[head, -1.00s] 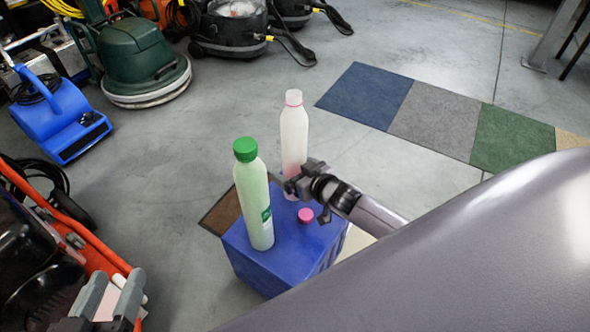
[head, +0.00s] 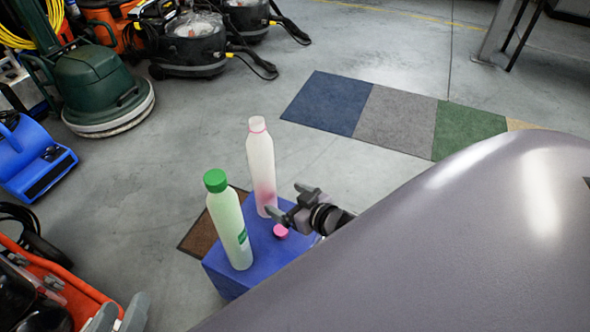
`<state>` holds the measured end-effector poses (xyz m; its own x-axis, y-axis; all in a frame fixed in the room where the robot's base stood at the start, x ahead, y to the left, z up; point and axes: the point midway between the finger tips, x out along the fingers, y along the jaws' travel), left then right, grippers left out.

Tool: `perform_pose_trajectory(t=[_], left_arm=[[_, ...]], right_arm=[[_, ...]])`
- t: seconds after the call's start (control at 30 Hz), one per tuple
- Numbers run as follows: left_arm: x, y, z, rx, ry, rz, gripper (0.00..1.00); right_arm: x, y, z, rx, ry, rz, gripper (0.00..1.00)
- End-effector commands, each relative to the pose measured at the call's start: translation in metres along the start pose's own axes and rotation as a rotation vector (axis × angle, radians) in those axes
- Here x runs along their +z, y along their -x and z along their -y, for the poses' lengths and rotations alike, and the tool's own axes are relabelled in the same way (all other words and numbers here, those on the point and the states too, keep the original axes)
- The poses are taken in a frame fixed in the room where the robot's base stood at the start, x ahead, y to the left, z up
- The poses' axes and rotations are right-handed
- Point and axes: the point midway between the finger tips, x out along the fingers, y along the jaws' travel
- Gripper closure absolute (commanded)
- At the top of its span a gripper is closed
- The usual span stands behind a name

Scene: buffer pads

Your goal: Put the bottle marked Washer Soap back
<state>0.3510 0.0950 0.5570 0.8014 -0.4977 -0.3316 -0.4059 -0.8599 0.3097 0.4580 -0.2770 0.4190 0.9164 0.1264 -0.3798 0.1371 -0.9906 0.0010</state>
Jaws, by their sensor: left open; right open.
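A white bottle with a pink patch (head: 261,172) and a pink ring at its neck stands upright on a blue box (head: 225,275). A pale green bottle (head: 230,232) with a green cap and a small green label stands in front of it on the same box. I cannot read any writing, so I cannot tell which is Washer Soap. A pink cap (head: 280,232) lies on the box. My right gripper (head: 287,200) is open just right of the white bottle's lower part, its fingers pointing left.
A brown mat (head: 200,235) lies behind the box. Blue, grey and green floor pads (head: 395,120) lie at the back right. A green floor machine (head: 100,85), a blue blower (head: 35,160) and a red machine (head: 60,285) stand on the left. My grey arm link covers the lower right.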

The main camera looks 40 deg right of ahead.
Motion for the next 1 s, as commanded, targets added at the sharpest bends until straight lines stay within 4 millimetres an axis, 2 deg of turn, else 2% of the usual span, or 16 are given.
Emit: perform_pose_trajectory(t=[0.1,0.3,1.0], left_arm=[[-0.003,0.001,-0.002,-0.001,0.008,0.011,0.49],[-0.002,0.0,-0.002,0.0,0.016,0.02,0.49],[-0.001,0.0,-0.001,-0.001,0.015,0.02,0.49]], right_arm=[[-0.001,0.015,0.0,0.0,-0.001,0.002,0.08],[0.0,0.024,0.0,0.0,-0.001,0.0,0.08],[0.001,0.024,0.0,0.0,-0.001,0.0,0.08]])
